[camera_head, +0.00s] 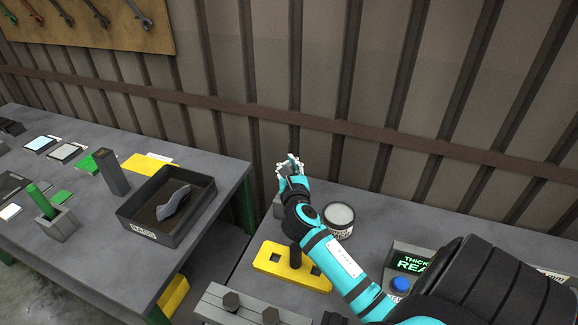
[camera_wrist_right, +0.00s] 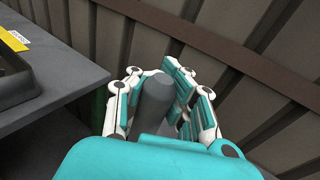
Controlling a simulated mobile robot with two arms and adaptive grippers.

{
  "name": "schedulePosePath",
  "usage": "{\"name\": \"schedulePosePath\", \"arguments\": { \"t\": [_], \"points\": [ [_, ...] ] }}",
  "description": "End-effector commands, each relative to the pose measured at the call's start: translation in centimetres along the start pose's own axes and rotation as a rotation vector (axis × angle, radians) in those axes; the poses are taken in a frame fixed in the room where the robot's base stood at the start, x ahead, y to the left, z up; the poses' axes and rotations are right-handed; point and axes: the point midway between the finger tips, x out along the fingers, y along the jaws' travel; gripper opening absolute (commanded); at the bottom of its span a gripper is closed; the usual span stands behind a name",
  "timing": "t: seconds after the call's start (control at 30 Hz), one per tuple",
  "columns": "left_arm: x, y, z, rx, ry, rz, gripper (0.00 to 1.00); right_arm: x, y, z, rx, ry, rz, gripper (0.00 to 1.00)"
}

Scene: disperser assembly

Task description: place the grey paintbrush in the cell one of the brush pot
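My right gripper (camera_head: 290,166) reaches over the back of the right table. In the right wrist view its fingers (camera_wrist_right: 155,92) flank a grey round-ended handle (camera_wrist_right: 155,104), which looks like the grey paintbrush; they appear shut on it. The brush end is hidden behind the gripper's body. A grey block (camera_head: 278,206) shows partly behind my right wrist; I cannot tell whether it is the brush pot. My left gripper is not in view.
A black tray (camera_head: 140,231) labelled RAGS holds a grey rag (camera_head: 174,202) on the left table. On the right table are a round tin (camera_head: 339,216), a yellow plate with square holes (camera_head: 262,263) and a box with a blue button (camera_head: 400,284). A ribbed wall stands behind.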

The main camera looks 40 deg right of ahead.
Motion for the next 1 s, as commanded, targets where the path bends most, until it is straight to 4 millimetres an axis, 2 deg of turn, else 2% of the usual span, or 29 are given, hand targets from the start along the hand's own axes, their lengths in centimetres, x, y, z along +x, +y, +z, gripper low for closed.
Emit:
{"name": "schedulePosePath", "arguments": {
  "t": [0.3, 0.53, 0.83, 1.0],
  "points": [
    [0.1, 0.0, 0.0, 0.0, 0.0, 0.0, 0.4, 0.0, 0.0, -0.1, -0.001, -0.001, 0.0, 0.01],
    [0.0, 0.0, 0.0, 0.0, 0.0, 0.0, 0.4, 0.0, 0.0, -0.1, -0.001, -0.001, 0.0, 0.3],
    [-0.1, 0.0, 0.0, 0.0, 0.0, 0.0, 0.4, 0.0, 0.0, 0.2, 0.0, -0.001, 0.0, 0.3],
    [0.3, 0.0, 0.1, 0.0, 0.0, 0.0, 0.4, -2.2, 0.0, -0.1, -0.002, -0.001, 0.002, 0.3]
  ]
}}
